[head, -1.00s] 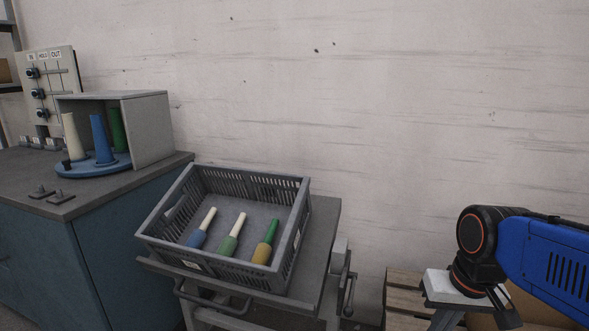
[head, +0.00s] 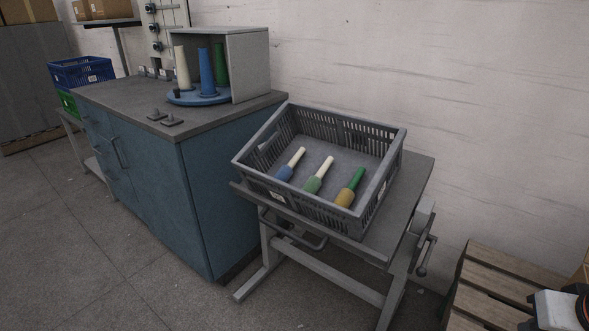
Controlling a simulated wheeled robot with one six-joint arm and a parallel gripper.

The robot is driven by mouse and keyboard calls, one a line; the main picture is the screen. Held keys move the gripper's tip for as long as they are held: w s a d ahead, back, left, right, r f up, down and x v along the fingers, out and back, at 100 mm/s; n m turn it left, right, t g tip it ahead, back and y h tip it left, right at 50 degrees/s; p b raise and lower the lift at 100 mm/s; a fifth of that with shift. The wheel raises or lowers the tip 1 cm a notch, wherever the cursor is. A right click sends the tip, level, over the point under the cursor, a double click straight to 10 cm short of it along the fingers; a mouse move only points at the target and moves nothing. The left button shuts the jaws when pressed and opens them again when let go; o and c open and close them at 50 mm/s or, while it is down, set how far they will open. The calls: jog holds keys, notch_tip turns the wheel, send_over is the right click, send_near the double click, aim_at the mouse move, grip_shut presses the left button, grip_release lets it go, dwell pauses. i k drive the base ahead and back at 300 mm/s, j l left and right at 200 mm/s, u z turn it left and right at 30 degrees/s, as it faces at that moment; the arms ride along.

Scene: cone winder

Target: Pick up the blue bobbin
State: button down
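The blue bobbin (head: 284,172) lies in the grey slatted crate (head: 319,217), leftmost of three bobbins. It has a blue lower part and a slim pale upper part, tilted up and to the right. Beside it lie a green bobbin with a pale top (head: 314,184) and a yellow bobbin with a green top (head: 345,197). The crate stands tilted on a grey stand. My gripper's fingers are out of the picture; only a bit of my arm shows at the lower right edge. Nothing touches the blue bobbin.
A blue cabinet (head: 225,200) stands left of the stand, its top carrying a turntable (head: 185,100) with pale, blue and green cones, partly inside a grey hood (head: 252,66). A wooden pallet (head: 490,275) lies right. A blue crate (head: 80,71) stands far left. Floor is clear in front.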

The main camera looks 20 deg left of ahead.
aim_at(285, 174)
jog(key=j+u, duration=0.5)
jog(key=i+j+u, duration=0.1)
jog(key=j+u, duration=0.2)
jog(key=i+j+u, duration=0.15)
jog(key=u, duration=0.15)
